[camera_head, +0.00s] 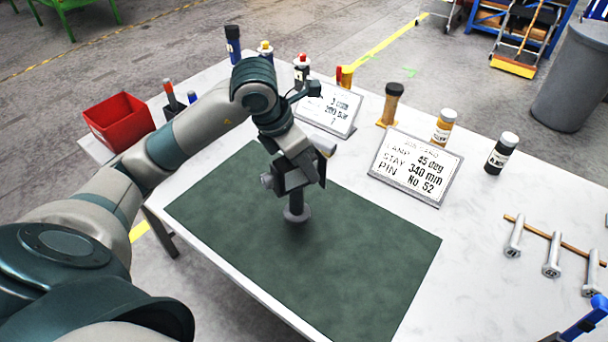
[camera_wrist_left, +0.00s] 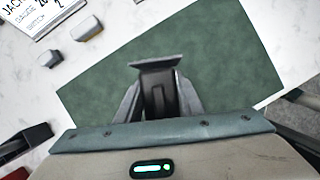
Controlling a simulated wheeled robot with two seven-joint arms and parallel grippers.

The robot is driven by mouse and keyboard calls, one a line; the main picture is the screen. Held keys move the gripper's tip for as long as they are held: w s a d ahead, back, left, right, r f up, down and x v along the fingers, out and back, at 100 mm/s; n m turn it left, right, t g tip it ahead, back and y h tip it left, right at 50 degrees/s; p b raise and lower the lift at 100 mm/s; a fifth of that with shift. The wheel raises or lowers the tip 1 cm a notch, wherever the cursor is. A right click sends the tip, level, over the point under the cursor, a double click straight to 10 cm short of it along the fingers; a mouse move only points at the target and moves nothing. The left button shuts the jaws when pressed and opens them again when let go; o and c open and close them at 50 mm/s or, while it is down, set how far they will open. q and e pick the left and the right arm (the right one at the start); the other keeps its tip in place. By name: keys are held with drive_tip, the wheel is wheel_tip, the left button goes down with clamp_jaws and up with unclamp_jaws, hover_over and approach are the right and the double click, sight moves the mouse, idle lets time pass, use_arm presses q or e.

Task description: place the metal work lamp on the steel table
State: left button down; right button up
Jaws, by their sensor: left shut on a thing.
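My left gripper (camera_head: 292,180) is shut on a dark grey metal thing, which looks like the metal work lamp (camera_head: 297,212). A dark upright stem with a rounded grey foot shows below the jaws, over the green mat. I cannot tell whether the foot touches the mat. In the left wrist view the lamp (camera_wrist_left: 160,90) shows as a dark piece between the fingers; the jaws hide part of it. The table (camera_head: 480,235) has a pale, marbled top. My right gripper is not in view.
The green mat (camera_head: 385,265) is otherwise bare. A red bin (camera_head: 119,122) is at the left. Bolts (camera_head: 552,255) lie at the right.

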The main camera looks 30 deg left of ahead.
sight(297, 189)
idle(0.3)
use_arm(q)
drive_tip(key=shift+f+p, duration=0.7)
drive_tip(key=shift+f, duration=1.25)
drive_tip(key=shift+f, duration=0.1)
